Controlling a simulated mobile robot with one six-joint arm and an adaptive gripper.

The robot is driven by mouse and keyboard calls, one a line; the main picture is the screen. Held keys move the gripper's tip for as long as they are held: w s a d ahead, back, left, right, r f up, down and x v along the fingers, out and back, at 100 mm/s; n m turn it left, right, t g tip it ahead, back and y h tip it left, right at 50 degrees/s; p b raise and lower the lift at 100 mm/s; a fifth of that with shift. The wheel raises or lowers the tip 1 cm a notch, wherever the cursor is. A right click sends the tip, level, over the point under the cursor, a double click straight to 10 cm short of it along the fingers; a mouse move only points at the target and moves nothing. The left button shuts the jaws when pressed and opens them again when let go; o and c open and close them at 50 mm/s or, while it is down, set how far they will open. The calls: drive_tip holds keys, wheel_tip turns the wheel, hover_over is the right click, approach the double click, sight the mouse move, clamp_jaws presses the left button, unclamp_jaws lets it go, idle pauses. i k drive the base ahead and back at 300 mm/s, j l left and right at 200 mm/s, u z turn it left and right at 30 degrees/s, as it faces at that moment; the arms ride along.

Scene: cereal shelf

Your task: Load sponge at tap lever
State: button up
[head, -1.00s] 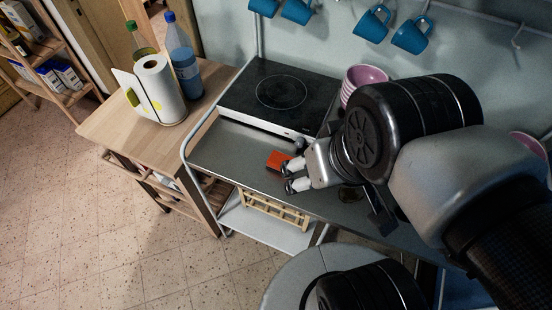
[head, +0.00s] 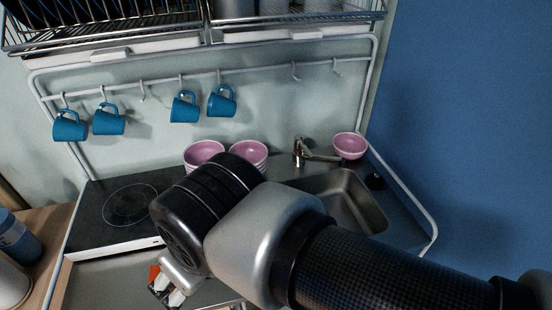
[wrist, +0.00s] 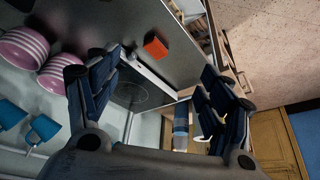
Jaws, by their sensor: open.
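The sponge, a small orange-red block (head: 155,272), rests on the metal counter at the lower left of the head view, partly hidden by my gripper. It also shows in the wrist view (wrist: 156,46), on the counter beyond the fingers. My gripper (head: 167,294) is open and empty beside the sponge; its spread fingers also show in the wrist view (wrist: 160,72). The tap (head: 301,152) stands at the back edge of the sink, with its spout pointing right. Its lever is too small to make out clearly.
Pink bowls (head: 204,152) stand in stacks behind my arm, and one pink bowl (head: 350,146) is right of the tap. A black hob (head: 118,208) is at left. Blue mugs (head: 185,107) hang from a rail.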

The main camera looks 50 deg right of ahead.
sight(302, 146)
drive_tip(key=z, duration=1.9)
drive_tip(key=u, duration=1.45)
drive_tip(key=l+z, duration=0.4)
drive_tip(key=i+l+z, duration=0.1)
drive_tip(key=l+z, duration=0.15)
drive_tip(key=z, duration=0.15)
